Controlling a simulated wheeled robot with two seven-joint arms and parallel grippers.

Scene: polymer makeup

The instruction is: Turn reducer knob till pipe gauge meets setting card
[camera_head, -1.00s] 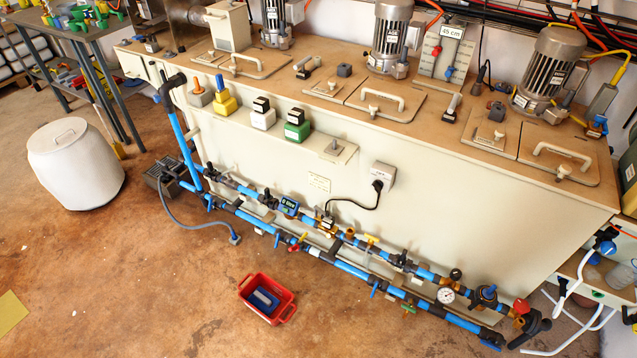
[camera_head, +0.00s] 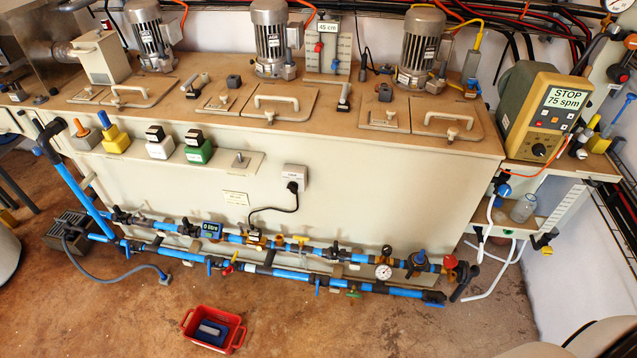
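The blue pipe line runs along the foot of the beige tank. Near its right end is a dark blue knob-topped fitting (camera_head: 417,262), which looks like the reducer. A small round white-faced pipe gauge (camera_head: 383,271) sits just left of it; its needle is too small to read. A pale card (camera_head: 235,198) with unreadable print is on the tank front; I cannot tell if it is the setting card. Neither of my grippers is in view, and nothing is seen touching the knob.
A red crate (camera_head: 238,340) with a blue-grey item lies on the floor in front of the pipes. A yellow-framed pump unit (camera_head: 543,115) reading "STOP 75 spm" stands on a right-hand shelf. A pale rounded shape (camera_head: 590,340) fills the bottom right corner.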

